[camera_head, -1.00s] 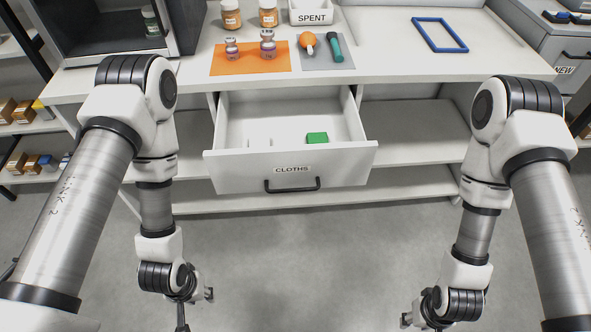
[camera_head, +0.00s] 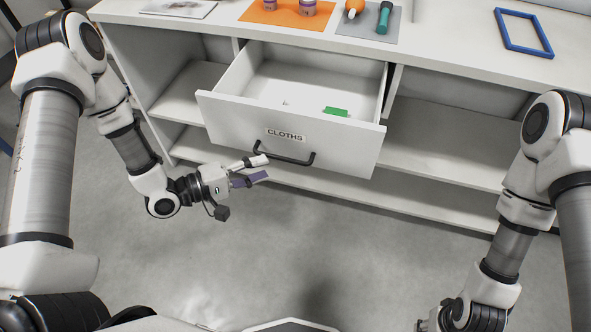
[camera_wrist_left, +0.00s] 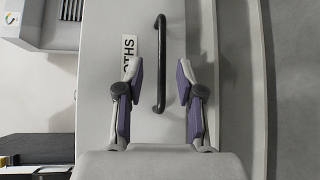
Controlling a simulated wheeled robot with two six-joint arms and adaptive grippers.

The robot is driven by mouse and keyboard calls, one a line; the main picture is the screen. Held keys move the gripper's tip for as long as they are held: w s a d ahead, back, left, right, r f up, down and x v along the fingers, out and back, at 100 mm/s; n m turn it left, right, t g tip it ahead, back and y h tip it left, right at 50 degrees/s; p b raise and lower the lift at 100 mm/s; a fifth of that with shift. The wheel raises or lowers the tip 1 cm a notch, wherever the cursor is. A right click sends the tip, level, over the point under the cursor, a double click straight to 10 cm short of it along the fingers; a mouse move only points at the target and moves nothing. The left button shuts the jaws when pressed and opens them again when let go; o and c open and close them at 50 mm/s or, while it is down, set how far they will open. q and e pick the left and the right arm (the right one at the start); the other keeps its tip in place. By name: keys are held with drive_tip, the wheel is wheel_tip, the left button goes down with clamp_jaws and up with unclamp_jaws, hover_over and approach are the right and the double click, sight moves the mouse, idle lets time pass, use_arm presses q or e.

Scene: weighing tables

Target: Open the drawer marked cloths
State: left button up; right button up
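The drawer marked CLOTHS (camera_head: 225,122) stands pulled out from the white table, with its inside showing. Its label (camera_head: 285,134) is on the front, above a black bar handle (camera_head: 299,161). A green block (camera_head: 336,111) lies inside. My left gripper (camera_head: 267,167) is open, with its fingertips near the left end of the handle. In the left wrist view, the handle (camera_wrist_left: 161,65) lies between the two spread fingers (camera_wrist_left: 158,72); neither appears to touch it. My right gripper (camera_head: 422,326) is at the bottom edge, mostly cut off.
The table top (camera_head: 450,38) holds an orange mat (camera_head: 262,14) with jars, a grey mat (camera_head: 360,28) with a green-handled tool (camera_head: 384,18), and a blue frame (camera_head: 546,46). Open shelves (camera_head: 440,140) flank the drawer. The floor in front is clear.

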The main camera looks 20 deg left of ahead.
sight(282, 158)
use_arm(q)
drive_tip(key=x, duration=0.4)
drive_tip(key=w+a+b+x, duration=0.1)
drive_tip(key=x, duration=0.2)
drive_tip(key=shift+w+f, duration=0.1)
drive_tip(key=shift+f, duration=0.2)
clamp_jaws()
